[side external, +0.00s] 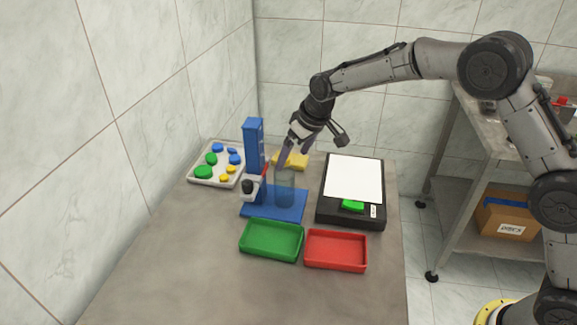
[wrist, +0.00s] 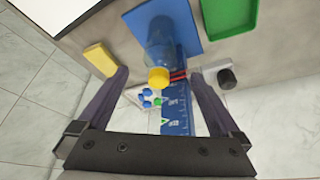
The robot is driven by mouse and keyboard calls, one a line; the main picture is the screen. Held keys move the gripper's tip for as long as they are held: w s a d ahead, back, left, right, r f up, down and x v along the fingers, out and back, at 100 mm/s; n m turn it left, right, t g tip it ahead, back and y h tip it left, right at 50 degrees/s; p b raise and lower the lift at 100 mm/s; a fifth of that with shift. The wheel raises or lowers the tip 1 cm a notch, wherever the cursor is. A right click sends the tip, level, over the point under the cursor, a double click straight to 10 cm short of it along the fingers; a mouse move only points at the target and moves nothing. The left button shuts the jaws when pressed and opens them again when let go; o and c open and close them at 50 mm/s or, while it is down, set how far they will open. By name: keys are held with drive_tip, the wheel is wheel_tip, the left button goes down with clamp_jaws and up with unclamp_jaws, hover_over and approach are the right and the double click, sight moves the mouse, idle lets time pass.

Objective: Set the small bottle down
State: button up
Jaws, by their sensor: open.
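The small bottle (side external: 284,190) is a clear bluish cylinder standing upright on the blue base plate (side external: 259,211) of a blue stand. In the wrist view the bottle (wrist: 160,42) shows with a yellow cap (wrist: 158,77) at its near end. My gripper (side external: 293,159) points down over the bottle's top. In the wrist view my gripper (wrist: 159,79) is open, one finger on each side of the cap, with visible gaps. The cap is hard to make out in the side view.
A blue column (side external: 254,142) with a red pointer (side external: 265,169) and a white-and-black part (side external: 249,187) stands beside the bottle. A tray of coloured caps (side external: 193,183), yellow block (side external: 300,164), black device (side external: 335,215), green tray (side external: 270,258) and red tray (side external: 335,268) surround it. The front-left table is clear.

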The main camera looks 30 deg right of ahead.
drive_tip(key=shift+v, duration=1.45)
drive_tip(key=s+d+r+m, duration=0.1)
drive_tip(key=s+d+r, duration=0.4)
drive_tip(key=s, duration=0.5)
drive_tip(key=s+d+r+m, duration=0.1)
drive_tip(key=s+d+r, duration=0.1)
drive_tip(key=s+r, duration=0.65)
drive_tip(key=s+d+f, duration=0.1)
drive_tip(key=s+f, duration=0.1)
drive_tip(key=s, duration=0.8)
drive_tip(key=s+d+f+t+h, duration=0.1)
drive_tip(key=s+d+f, duration=0.1)
drive_tip(key=s, duration=0.9)
drive_tip(key=shift+s+d+f+m, duration=0.3)
drive_tip(key=shift+f+m, duration=0.1)
drive_tip(key=shift+f, duration=0.2)
